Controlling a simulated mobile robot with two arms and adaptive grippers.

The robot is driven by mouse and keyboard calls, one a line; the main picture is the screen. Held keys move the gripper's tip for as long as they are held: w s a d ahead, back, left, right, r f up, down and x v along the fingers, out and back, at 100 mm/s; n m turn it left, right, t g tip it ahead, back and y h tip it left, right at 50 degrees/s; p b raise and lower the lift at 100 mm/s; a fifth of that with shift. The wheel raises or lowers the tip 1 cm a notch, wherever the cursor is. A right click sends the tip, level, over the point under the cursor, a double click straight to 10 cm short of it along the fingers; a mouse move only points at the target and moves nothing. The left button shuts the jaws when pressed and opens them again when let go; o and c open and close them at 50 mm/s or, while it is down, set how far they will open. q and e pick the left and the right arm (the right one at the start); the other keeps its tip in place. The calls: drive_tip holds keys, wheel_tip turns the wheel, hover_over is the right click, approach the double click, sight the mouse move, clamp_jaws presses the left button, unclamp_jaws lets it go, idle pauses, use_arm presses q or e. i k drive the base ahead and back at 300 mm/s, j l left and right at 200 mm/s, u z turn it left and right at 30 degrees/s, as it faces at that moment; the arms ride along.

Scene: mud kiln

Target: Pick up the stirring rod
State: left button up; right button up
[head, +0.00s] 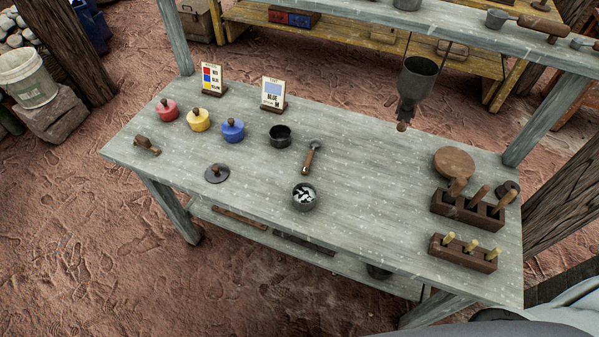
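No single thing is plainly the stirring rod. A dark wooden rack (478,264) at the table's right front holds upright pale-yellow-topped sticks. A second wooden rack (484,221) just behind it holds upright tools with thicker brown handles. A small scoop (311,158) with a brown wooden handle lies at the table's middle. Below the racks' tops, the tools are hidden. Neither of my grippers is in view.
The grey table (380,190) carries red (167,111), yellow (198,121) and blue (233,132) lidded pots, a dark empty pot (280,136), a filled pot (304,197) and a lid (217,174). A funnel (417,84) hangs above. The table's middle right is clear.

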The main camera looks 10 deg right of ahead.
sight(511, 193)
drive_tip(key=z, duration=1.95)
